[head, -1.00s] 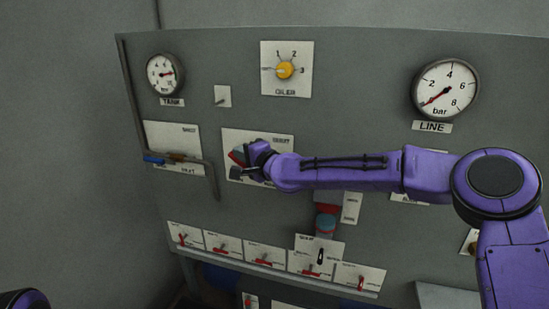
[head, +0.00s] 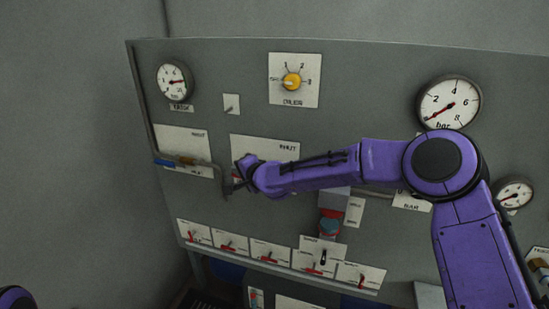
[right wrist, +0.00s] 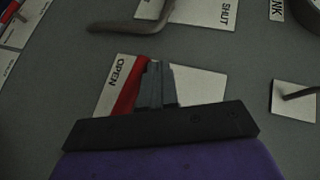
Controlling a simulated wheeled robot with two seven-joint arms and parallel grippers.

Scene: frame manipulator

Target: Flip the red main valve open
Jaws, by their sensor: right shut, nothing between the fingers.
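The red main valve lever (right wrist: 129,82) shows in the right wrist view. It lies beside the word OPEN on its white plate (right wrist: 208,84). In the head view the plate (head: 265,148) is mostly bare at the top; the lever is largely hidden by my right gripper. My right gripper (head: 236,180) is at the plate's lower left. In the right wrist view its fingers (right wrist: 154,82) are together and empty, right beside the red lever; I cannot tell if they touch it. My left gripper is out of view.
A blue-handled lever (head: 170,162) with a bent grey end sits on the plate to the left, close to my right gripper. Several small red switches (head: 228,246) line a ledge below. A yellow dial (head: 292,81) and gauges are above.

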